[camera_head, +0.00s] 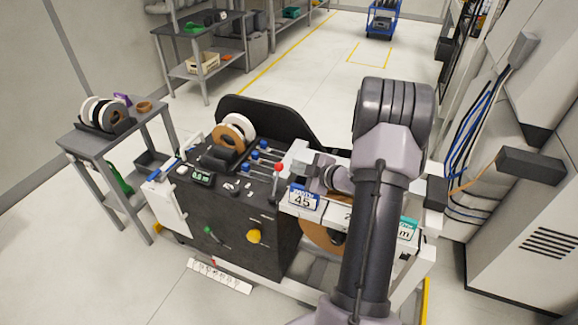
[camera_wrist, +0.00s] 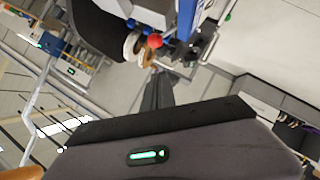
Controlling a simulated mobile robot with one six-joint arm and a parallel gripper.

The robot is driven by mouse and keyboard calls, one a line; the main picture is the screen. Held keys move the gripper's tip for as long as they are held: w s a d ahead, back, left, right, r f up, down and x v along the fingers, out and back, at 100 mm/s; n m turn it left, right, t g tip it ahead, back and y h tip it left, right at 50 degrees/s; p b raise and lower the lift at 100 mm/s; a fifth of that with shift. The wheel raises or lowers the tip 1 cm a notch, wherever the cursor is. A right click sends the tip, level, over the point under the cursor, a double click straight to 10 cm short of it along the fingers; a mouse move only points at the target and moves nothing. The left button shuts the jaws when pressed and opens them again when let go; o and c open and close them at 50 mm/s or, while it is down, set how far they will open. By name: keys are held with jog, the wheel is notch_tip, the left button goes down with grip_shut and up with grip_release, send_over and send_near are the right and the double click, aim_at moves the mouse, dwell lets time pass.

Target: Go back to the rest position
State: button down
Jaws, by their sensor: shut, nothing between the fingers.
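My gripper shows in the wrist view (camera_wrist: 157,88) with its dark fingers together and nothing between them. Its grey body with a green light fills the bottom of that view. In the head view my arm rises from the bottom, bends at the top and comes down over the right part of the edge banding machine (camera_head: 205,215). The fingers there are too small and covered to make out clearly. A red ball knob (camera_head: 279,167) stands on the machine, just left of my wrist; it also shows beyond the fingertips in the wrist view (camera_wrist: 155,41).
A small grey table (camera_head: 88,143) with tape rolls stands at the left. White and brown rolls (camera_head: 230,138) sit on the machine. A grey cabinet (camera_head: 535,215) with hanging cables (camera_head: 470,160) stands close on the right. A blue cart (camera_head: 383,20) is far back. The floor behind the machine is clear.

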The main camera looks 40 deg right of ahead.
jog(key=w+a+r+m+g+h+b, duration=0.1)
jog(key=a+r+m+h+b, duration=0.1)
jog(key=a+r+m, duration=0.4)
jog(key=a+r+m+g+h+b, duration=0.1)
jog(key=a+r+g+h+b, duration=0.2)
jog(key=r, duration=0.6)
jog(key=s+a+m+g+y+b, duration=0.1)
jog(key=s+a+m+y, duration=0.1)
jog(key=s+a, duration=0.5)
jog(key=s+a+f+m+g+y, duration=0.1)
jog(key=s+a, duration=0.6)
jog(key=a, duration=0.7)
jog(key=s+a+m+g+y+b, duration=0.1)
jog(key=s+a+m+y, duration=0.2)
jog(key=s+a, duration=0.5)
jog(key=a+y, duration=0.1)
jog(key=a, duration=0.2)
jog(key=shift+f+b, duration=0.3)
